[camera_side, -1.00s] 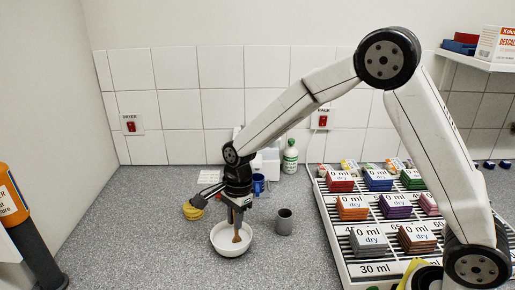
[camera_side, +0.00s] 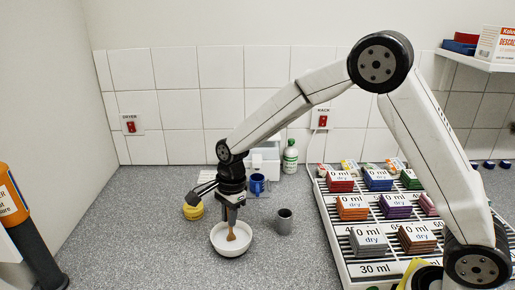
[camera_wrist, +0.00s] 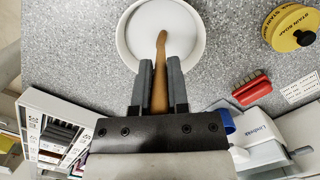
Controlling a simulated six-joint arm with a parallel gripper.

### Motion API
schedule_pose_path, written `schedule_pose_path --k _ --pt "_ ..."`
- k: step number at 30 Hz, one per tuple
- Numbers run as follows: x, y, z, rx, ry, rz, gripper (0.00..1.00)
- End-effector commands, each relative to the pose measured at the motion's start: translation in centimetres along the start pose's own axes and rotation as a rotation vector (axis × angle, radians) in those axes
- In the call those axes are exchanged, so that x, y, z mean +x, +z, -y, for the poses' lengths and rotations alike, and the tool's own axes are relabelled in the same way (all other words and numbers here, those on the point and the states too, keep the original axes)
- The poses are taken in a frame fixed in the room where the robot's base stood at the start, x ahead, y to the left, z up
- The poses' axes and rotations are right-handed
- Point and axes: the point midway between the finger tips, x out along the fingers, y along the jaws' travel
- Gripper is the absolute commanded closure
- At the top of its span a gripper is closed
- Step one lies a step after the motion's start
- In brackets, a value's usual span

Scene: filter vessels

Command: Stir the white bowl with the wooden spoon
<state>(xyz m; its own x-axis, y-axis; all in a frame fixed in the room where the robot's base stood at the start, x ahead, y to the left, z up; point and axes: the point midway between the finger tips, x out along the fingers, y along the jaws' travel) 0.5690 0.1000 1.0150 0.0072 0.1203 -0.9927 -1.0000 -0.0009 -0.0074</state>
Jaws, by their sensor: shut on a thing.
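The white bowl (camera_side: 229,250) stands upright on the grey speckled counter, and it also shows at the top of the wrist view (camera_wrist: 127,42). My gripper (camera_side: 232,220) is above the bowl, pointing down. In the wrist view my gripper's two dark fingers (camera_wrist: 160,85) are shut on the handle of the wooden spoon (camera_wrist: 160,68). The spoon's brown lower end (camera_side: 232,236) is down inside the bowl. I cannot tell whether it touches the bowl's floor. The bowl looks empty apart from the spoon.
A grey cup (camera_side: 284,222) stands just right of the bowl. A slatted rack (camera_side: 347,270) with coloured stacks fills the right.

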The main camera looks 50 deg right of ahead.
Motion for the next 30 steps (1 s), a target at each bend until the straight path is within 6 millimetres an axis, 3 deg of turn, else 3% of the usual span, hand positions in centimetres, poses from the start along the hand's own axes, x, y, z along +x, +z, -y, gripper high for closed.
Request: schedule_pose_path --k 30 --pt "-5.0 0.6 0.1 0.000 -0.001 0.000 1.00"
